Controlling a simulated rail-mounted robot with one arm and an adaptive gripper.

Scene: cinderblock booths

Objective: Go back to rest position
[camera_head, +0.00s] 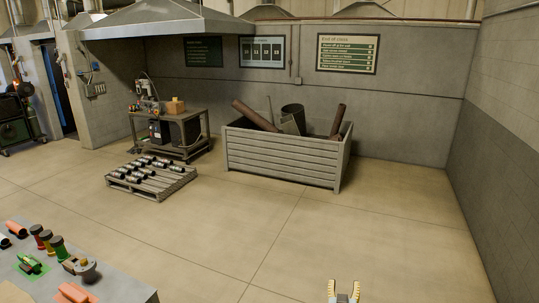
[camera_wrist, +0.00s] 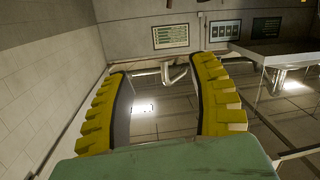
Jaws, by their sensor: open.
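My gripper (camera_head: 344,285) shows at the bottom edge of the head view, right of centre, with its two yellow ribbed fingers pointing up. In the wrist view my gripper (camera_wrist: 164,68) has its fingers spread wide apart, with nothing held between them. Most of my arm is out of the head view.
A workbench (camera_head: 125,284) with several small coloured parts fills the lower left. A crate of scrap pipes (camera_head: 280,155), a pallet (camera_head: 150,187) with several dark cylinders and a cart (camera_head: 180,153) stand farther back. A wall (camera_head: 500,130) bounds the right. The middle floor is clear.

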